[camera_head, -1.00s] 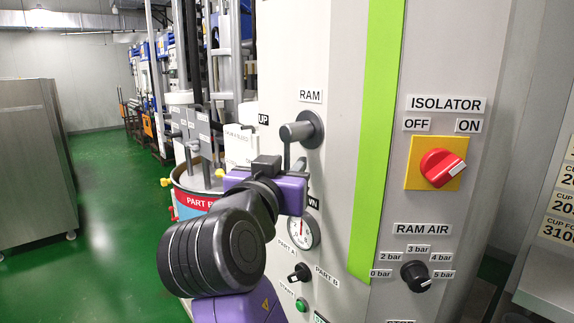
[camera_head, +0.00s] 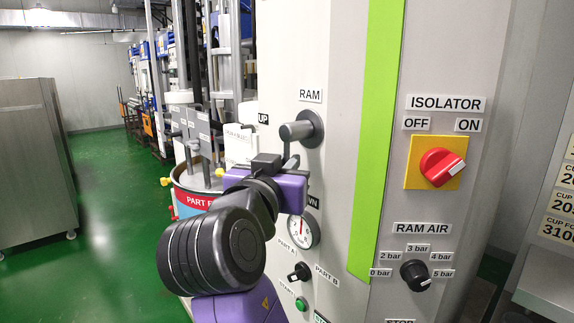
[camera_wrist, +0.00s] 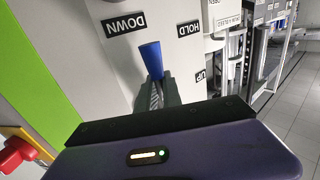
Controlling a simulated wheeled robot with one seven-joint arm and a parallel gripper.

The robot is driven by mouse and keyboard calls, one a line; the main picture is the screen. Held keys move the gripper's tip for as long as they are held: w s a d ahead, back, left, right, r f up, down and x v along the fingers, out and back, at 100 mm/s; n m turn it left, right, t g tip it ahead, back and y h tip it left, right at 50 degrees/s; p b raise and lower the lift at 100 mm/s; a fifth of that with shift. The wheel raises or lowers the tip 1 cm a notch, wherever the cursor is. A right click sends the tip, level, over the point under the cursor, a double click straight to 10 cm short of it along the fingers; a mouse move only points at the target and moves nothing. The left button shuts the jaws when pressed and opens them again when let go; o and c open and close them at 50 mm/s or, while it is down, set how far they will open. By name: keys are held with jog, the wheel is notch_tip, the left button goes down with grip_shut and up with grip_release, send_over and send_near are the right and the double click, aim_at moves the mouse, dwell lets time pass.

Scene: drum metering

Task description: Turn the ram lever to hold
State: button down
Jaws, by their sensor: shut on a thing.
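The ram lever's grey hub (camera_head: 303,129) sticks out of the light panel under the RAM label (camera_head: 310,95). Its arm hangs down from the hub to my gripper (camera_head: 284,165). In the wrist view my gripper (camera_wrist: 156,92) is shut on the lever, whose blue end (camera_wrist: 151,57) shows beyond the fingertips. That end lies between the DOWN label (camera_wrist: 125,23) and the HOLD label (camera_wrist: 188,29). The UP label (camera_wrist: 201,75) is farther right. In the head view my gripper and wrist hide the lever's end, and the HOLD label cannot be seen.
A pressure gauge (camera_head: 302,231) and a small black selector (camera_head: 299,272) sit just below my gripper. The red isolator switch (camera_head: 441,167) and black ram air knob (camera_head: 415,275) are to the right. A drum (camera_head: 188,200) stands behind at left. Green floor is open farther left.

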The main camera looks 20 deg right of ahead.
jog(key=shift+w+f+b, duration=0.1)
jog(key=shift+f+b, duration=0.45)
jog(key=shift+f, duration=0.05)
dwell(0.3)
jog(key=shift+w+f+m+b, duration=0.1)
jog(key=shift+m+b, duration=0.2)
jog(key=shift+b, duration=0.25)
jog(key=b, duration=0.2)
jog(key=shift+w+a+f+m+t+h+b, duration=0.15)
jog(key=shift+w+m+t+h+b, duration=0.15)
jog(key=shift+m, duration=0.1)
jog(key=shift+w+a+r+m+t+h+b, duration=0.15)
jog(key=shift+w+r+m+h+b, duration=0.45)
jog(key=shift+m+b, duration=1.35)
jog(key=shift+w+a+r+m+t+h+b, duration=0.15)
jog(key=shift+w+m+h+b, duration=0.55)
jog(key=shift+b, duration=2.35)
jog(key=shift+w+a+r+m+t+h+b, duration=0.1)
jog(key=shift+w+a+r+m+h+b, duration=0.25)
jog(key=shift+m+h+b, duration=1.55)
jog(key=shift+s+d+r+n+y+b, duration=0.1)
jog(key=shift+d+r+n+y+b, duration=0.1)
jog(key=shift+n+y+b, duration=0.55)
jog(key=c, duration=1.5)
grip_release()
jog(key=shift+m, duration=0.3)
jog(key=shift+r, duration=0.15)
